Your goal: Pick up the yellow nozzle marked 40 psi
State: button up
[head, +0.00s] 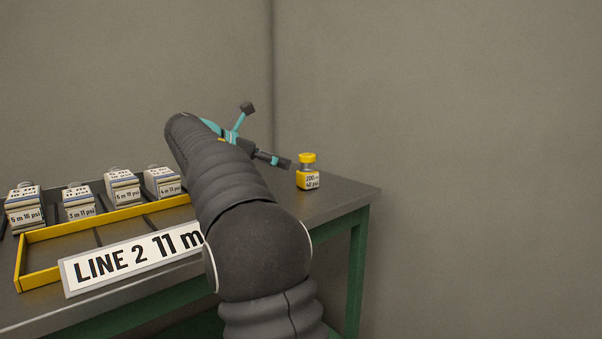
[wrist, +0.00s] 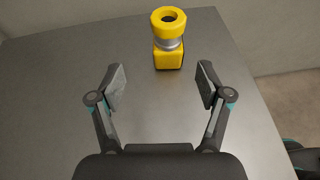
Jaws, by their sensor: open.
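The yellow nozzle (head: 307,172) stands upright near the right end of the table in the head view. It has a yellow ring top, a grey neck and a yellow body with a white label that reads 200 and 40 psi. In the wrist view the nozzle (wrist: 168,40) stands just beyond the fingertips, roughly centred between them. My gripper (wrist: 161,87) is open and empty, its two fingers apart and not touching the nozzle. In the head view my gripper (head: 268,133) is left of the nozzle, and my arm hides part of it.
The metal table (head: 335,193) has a free edge at right. A yellow-edged tray (head: 38,280) and several labelled white blocks (head: 123,187) are at left. A sign (head: 130,259) reads LINE 2 11 m, partly hidden by my arm. Walls stand behind. The tabletop around the nozzle is clear.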

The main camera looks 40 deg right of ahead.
aim_at(315, 174)
jog(key=b+x, duration=0.1)
jog(key=x, duration=0.6)
jog(key=shift+s+d+f, duration=0.15)
jog(key=shift+s+d, duration=0.05)
jog(key=shift+d, duration=0.1)
jog(key=shift+s+f+b+x, duration=0.15)
jog(key=shift+b+x, duration=0.35)
jog(key=shift+x, duration=0.8)
jog(key=shift+s+f+b+x, duration=0.2)
jog(key=shift+b+x, duration=0.3)
jog(key=shift+x, duration=0.8)
jog(key=shift+a, duration=0.15)
jog(key=c, duration=1.5)
jog(key=shift+o, duration=0.2)
jog(key=shift+r, duration=0.1)
